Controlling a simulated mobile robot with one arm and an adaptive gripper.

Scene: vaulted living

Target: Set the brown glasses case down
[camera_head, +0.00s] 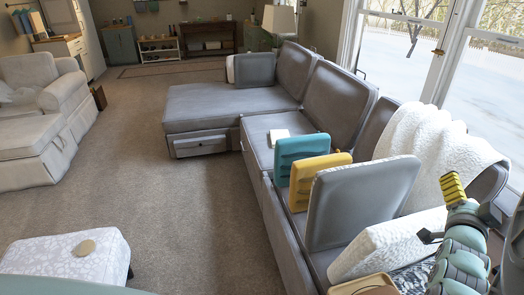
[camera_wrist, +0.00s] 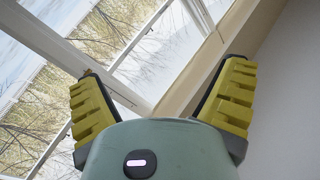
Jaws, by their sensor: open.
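I cannot make out the brown glasses case for certain. A small tan oval item (camera_head: 85,247) lies on the white patterned ottoman at the lower left of the head view; I cannot tell whether it is the case. My gripper (camera_head: 452,187) is raised at the right of the head view, beside the near end of the grey sofa and far from the ottoman. In the wrist view my gripper (camera_wrist: 164,78) has its yellow fingers spread wide, with nothing between them. Beyond them are only window and wall.
The grey sofa (camera_head: 205,105) holds a teal cushion (camera_head: 300,155), a yellow cushion (camera_head: 318,180), a grey cushion (camera_head: 360,205) and a white throw (camera_head: 430,150). A wooden tray-like edge (camera_head: 360,284) shows at the bottom. The ottoman (camera_head: 45,262) stands left; open carpet (camera_head: 190,215) lies between.

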